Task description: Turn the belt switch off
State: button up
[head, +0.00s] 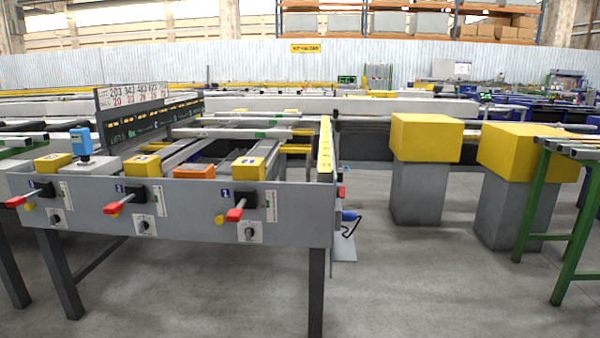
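The grey runout table's front panel (180,208) faces me at left and centre. It carries a left black rotary knob (56,218), a middle knob (144,226) and a right knob (249,233), each on a pale plate. Above them are levers with red grips: left (15,201), middle (113,208) and right (235,214). I cannot tell which control is the belt switch, nor read the knob settings. My gripper is not in view.
Yellow blocks (54,162) and a blue device (81,141) sit along the table top. Yellow-capped grey posts (418,192) and a green-legged stand (535,200) are at right. Bare grey floor (430,290) lies in front of the posts.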

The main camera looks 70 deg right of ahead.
aim_at(340, 190)
jog(key=z, duration=1.85)
jog(key=l, duration=0.75)
jog(key=i+l, duration=0.1)
jog(key=l, duration=0.6)
jog(key=i+l+z, duration=0.1)
jog(key=i+z, duration=0.4)
jog(key=i, duration=0.25)
